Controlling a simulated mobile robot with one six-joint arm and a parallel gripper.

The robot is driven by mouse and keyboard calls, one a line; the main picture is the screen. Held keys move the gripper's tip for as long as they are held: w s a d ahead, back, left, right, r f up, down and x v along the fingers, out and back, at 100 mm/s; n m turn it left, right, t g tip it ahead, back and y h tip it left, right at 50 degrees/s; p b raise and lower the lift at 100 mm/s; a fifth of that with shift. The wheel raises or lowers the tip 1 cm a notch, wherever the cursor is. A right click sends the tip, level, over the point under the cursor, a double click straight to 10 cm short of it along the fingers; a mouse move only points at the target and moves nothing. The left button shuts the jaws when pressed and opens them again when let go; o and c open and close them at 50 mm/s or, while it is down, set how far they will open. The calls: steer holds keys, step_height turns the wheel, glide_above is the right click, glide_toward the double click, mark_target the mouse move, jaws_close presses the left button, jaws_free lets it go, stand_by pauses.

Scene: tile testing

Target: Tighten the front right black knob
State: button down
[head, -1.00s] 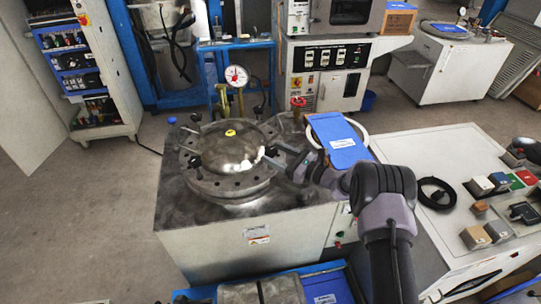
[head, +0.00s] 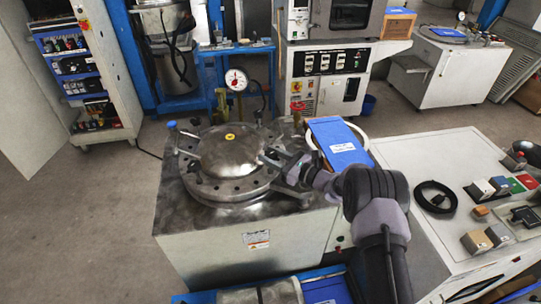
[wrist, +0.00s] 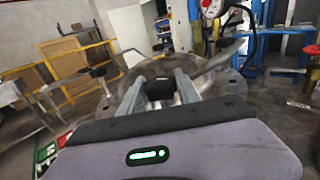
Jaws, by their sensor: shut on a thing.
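The round metal vessel (head: 222,150) with a domed lid and a bolted rim sits on a metal-topped bench. My gripper (head: 272,170) reaches in from the right to the vessel's front right rim in the head view. In the wrist view my gripper (wrist: 160,92) has its two grey fingers on either side of the black knob (wrist: 159,88), shut on it. The knob's lower part and the finger contact are hard to make out. In the head view my gripper hides most of this knob.
Floor at the left is open.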

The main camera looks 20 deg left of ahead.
steer(key=shift+t, duration=0.3)
steer(key=shift+s+a+r+m+t+h+p, duration=0.1)
steer(key=shift+m+t+h+p, duration=0.5)
steer(key=shift+m+t+p, duration=0.15)
steer(key=m+t+h+p, duration=0.1)
steer(key=m+t+h, duration=0.1)
steer(key=t, duration=0.1)
steer(key=shift+m, duration=0.25)
steer(key=shift+m+t+h+p, duration=0.35)
steer(key=shift+m+t+h, duration=2)
steer(key=shift+h, duration=0.75)
steer(key=c, duration=0.9)
jaws_free()
steer(key=shift+o, duration=0.2)
